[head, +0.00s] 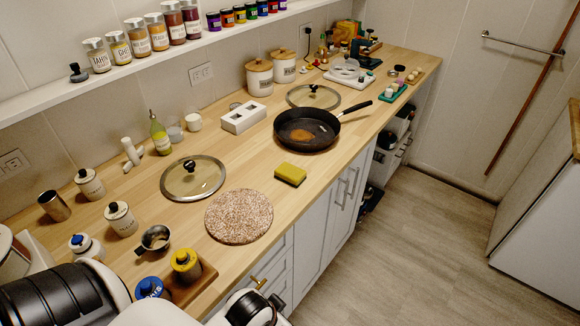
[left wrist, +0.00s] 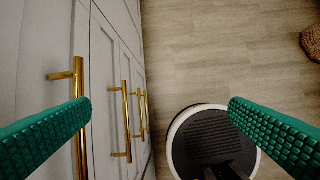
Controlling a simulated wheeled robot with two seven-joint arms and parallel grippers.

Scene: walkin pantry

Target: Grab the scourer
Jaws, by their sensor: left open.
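The scourer (head: 291,174), a yellow block with a darker, greenish underside, lies flat on the wooden counter (head: 240,170) near its front edge. It is in front of the black frying pan and to the right of the round speckled mat. In the left wrist view my left gripper (left wrist: 160,115) is open and empty, its green ribbed fingers wide apart. It is beside the cabinet fronts, with the floor below. The scourer does not show in that view. In the head view parts of my left arm show at the bottom left, but no fingertips can be made out. My right gripper is not in view.
A frying pan (head: 307,130) with an egg-like patch, a glass lid (head: 192,178) and a speckled round mat (head: 239,216) surround the scourer. Jars and cups crowd the counter's left end. Gold handles (left wrist: 126,120) stick out from the cabinets. The floor (head: 420,220) at right is clear.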

